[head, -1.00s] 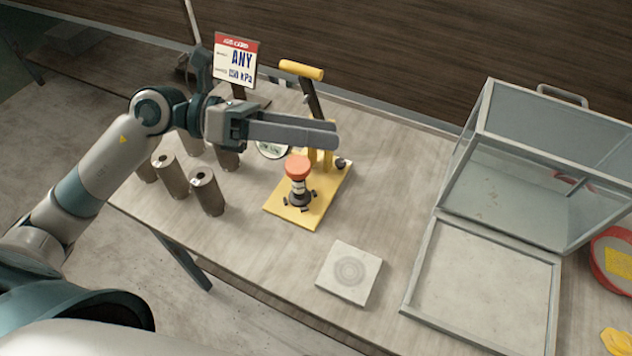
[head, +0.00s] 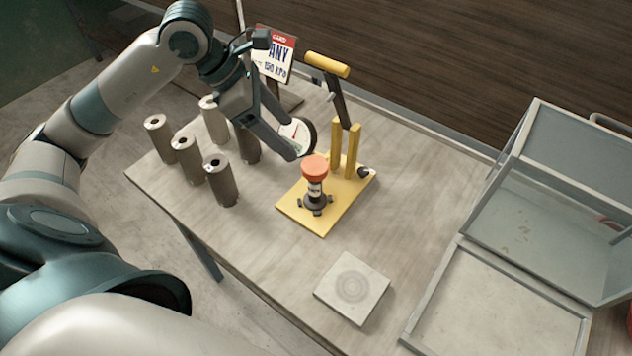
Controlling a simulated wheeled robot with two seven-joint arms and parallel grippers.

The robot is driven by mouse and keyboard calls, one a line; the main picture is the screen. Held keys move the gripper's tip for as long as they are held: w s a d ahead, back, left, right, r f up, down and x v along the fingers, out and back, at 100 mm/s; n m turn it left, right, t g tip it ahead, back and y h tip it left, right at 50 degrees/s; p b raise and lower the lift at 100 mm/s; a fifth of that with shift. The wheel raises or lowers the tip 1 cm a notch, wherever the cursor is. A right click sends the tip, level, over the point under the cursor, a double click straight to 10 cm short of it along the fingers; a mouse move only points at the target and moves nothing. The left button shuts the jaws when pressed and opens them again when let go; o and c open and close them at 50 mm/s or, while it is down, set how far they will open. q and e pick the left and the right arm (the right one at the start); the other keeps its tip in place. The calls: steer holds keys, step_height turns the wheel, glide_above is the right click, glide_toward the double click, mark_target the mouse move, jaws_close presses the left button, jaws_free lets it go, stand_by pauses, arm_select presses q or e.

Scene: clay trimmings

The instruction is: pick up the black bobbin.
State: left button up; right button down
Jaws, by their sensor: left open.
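No piece is plainly a black bobbin. A small dark round piece (head: 364,172) sits at the right edge of the yellow base plate (head: 335,215), beside the yellow posts; it may be the bobbin, but it is too small to tell. On the same plate stands an upright red-capped piece (head: 315,172) with a pale label band and a dark, flanged foot. My left gripper (head: 288,140) is open and empty, pointing down and right, above and left of the red cap. Its fingers overlap a round dial gauge (head: 301,134) in the picture. My right gripper is out of view.
Several brown cylinders (head: 221,182) stand at the table's left. A lever with a yellow handle (head: 327,65) rises behind the plate; a printed card (head: 274,55) is behind the gripper. A square pale block (head: 352,288) lies in front. A glass-sided case (head: 527,190) fills the right.

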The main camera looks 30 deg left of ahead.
mark_target(316, 166)
arm_select(q)
steer(key=b+x, duration=0.2)
steer(key=x, duration=1)
steer(key=shift+f+b, duration=0.1)
steer(key=shift+b, duration=0.25)
steer(key=shift+f, duration=0.1)
